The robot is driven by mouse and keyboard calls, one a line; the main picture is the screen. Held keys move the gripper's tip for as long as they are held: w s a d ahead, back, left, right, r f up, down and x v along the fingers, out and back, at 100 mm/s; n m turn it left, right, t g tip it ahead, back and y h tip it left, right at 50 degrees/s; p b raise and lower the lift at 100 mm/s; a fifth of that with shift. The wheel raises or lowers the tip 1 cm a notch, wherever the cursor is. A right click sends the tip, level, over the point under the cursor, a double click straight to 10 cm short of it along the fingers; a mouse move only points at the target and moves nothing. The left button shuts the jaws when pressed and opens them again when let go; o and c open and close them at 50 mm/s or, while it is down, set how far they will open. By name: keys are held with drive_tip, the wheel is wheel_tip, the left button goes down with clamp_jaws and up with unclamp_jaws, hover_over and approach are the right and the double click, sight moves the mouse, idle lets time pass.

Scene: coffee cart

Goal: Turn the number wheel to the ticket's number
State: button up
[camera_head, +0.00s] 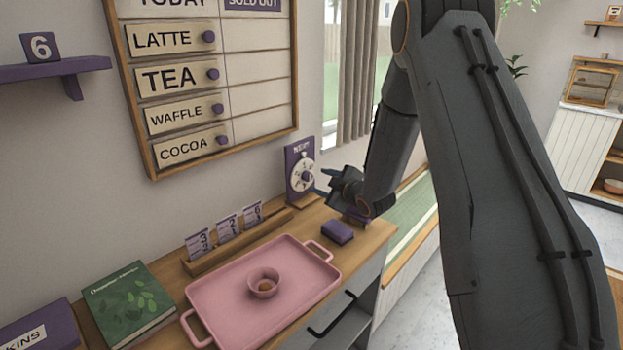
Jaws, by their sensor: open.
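The number wheel (306,174) is a pale round dial on an upright purple board, standing at the back right of the counter. Its digits are too small to read. My gripper (327,179) is open, just right of the wheel, with its fingers pointing toward it. I cannot tell whether a fingertip touches the wheel. White-and-purple tickets stand in a wooden rack (262,229): a left ticket (199,245), a middle ticket (227,229) and a right ticket (252,215). The left one seems to read 3; the others are hard to read.
A pink tray (215,308) with a small pink bowl (263,283) lies in front of the rack. A purple block (338,232) sits below my gripper. A green book (128,303) lies at left. A purple 6 block (41,47) stands on a wall shelf, beside a menu board (262,99).

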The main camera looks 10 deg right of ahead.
sight(310, 177)
drive_tip(key=p+x, duration=0.2)
drive_tip(key=x, duration=0.5)
drive_tip(key=shift+w+a, duration=0.1)
drive_tip(key=shift+w, duration=0.05)
drive_tip(key=shift+c, duration=0.4)
drive_tip(key=c, duration=1)
drive_tip(key=shift+o, duration=0.2)
drive_tip(key=shift+r, duration=0.1)
drive_tip(key=shift+r+m+g+y, duration=0.1)
drive_tip(key=shift+m+g+y, duration=0.4)
drive_tip(key=shift+m, duration=0.7)
drive_tip(key=shift+w+d+r+m+g+y, duration=0.15)
drive_tip(key=shift+m+g+y, duration=0.15)
drive_tip(key=shift+m, duration=0.3)
drive_tip(key=shift+w+d+f+m+g+y, duration=0.1)
drive_tip(key=shift+d+m+g+y, duration=0.1)
drive_tip(key=shift+m+g, duration=0.3)
drive_tip(key=m+g+y, duration=0.1)
drive_tip(key=m+y, duration=0.1)
drive_tip(key=m, duration=0.1)
drive_tip(key=shift+d, duration=0.2)
